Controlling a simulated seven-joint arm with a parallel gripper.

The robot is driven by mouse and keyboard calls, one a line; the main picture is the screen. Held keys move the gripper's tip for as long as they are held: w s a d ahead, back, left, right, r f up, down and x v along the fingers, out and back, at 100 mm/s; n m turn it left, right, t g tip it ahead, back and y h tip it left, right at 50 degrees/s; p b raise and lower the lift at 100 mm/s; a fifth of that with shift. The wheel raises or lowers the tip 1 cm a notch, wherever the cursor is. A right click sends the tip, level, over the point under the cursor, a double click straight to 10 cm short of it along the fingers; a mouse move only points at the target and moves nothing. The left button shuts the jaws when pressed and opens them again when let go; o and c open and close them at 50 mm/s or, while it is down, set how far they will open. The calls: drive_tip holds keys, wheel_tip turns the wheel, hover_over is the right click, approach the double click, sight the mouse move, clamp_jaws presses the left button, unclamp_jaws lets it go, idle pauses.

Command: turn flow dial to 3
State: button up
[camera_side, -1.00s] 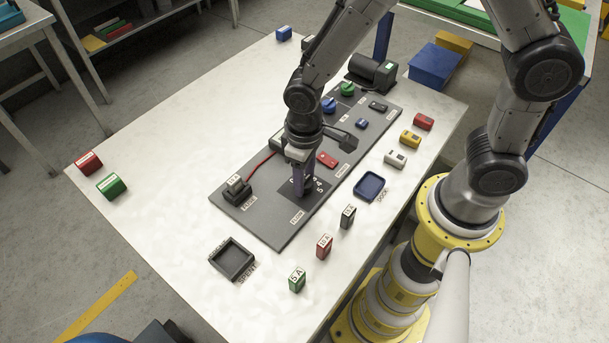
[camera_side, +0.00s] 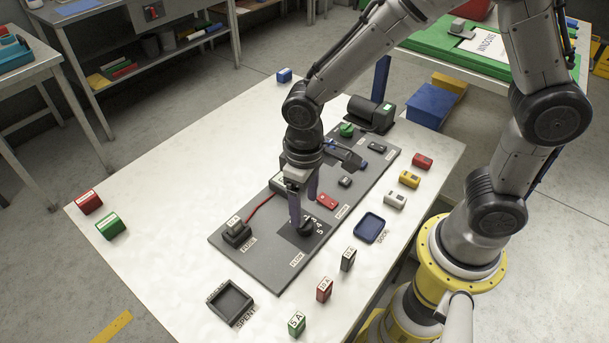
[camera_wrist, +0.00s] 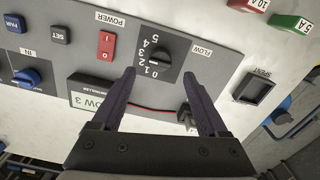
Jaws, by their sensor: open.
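In the side view my gripper (camera_side: 303,210) is just above and beside the dial. No contact is visible. A sign (camera_wrist: 86,101) ending in "OW 3" shows left of the fingers.
An empty SPENT tray (camera_side: 230,300) and several fuse blocks stand in front of the panel on the white table.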

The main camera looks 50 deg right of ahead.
sight(305, 220)
wheel_tip(305, 220, up, 8)
drive_tip(key=shift+r, duration=0.2)
drive_tip(key=shift+d, duration=0.1)
drive_tip(key=s+d+r+m+t, duration=0.2)
drive_tip(key=d+r+t, duration=0.1)
drive_tip(key=d+r, duration=0.45)
drive_tip(key=s+d+t, duration=0.2)
drive_tip(key=s+d, duration=0.2)
drive_tip(key=s, duration=0.6)
drive_tip(key=shift+s+d+r+t, duration=0.3)
drive_tip(key=shift+s+d, duration=0.05)
drive_tip(key=shift+d, duration=0.05)
